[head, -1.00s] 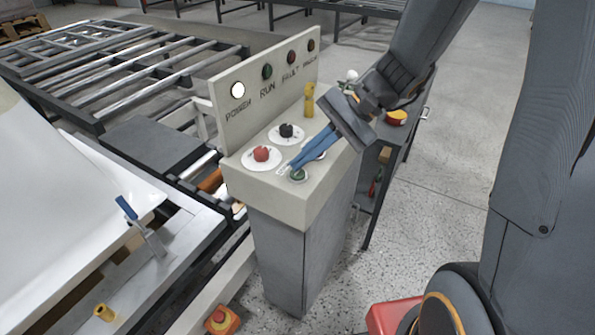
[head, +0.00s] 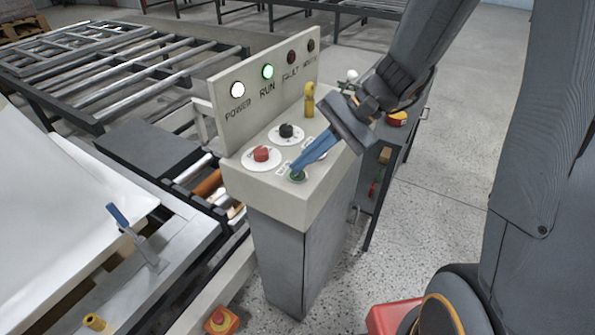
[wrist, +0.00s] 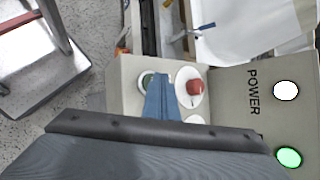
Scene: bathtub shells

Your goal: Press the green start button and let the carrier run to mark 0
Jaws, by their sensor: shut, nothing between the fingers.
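The green start button (head: 298,177) is on the sloped top of the control box (head: 330,181), at its front corner. My gripper (head: 296,168) is shut and empty, its blue fingertips at the green button and partly covering it. In the wrist view the green button (wrist: 146,80) shows beside the blue fingers (wrist: 158,90). The RUN lamp (head: 267,72) glows green and the POWER lamp (head: 237,90) glows white. The carrier (head: 185,240) bears a white bathtub shell (head: 60,190) at the left. Mark 0 cannot be made out.
A red button (head: 261,154), a black knob (head: 286,130) and a yellow key-like part (head: 309,100) are also on the box. A red emergency stop (head: 221,320) sits low in front. Roller tracks (head: 110,75) lie behind.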

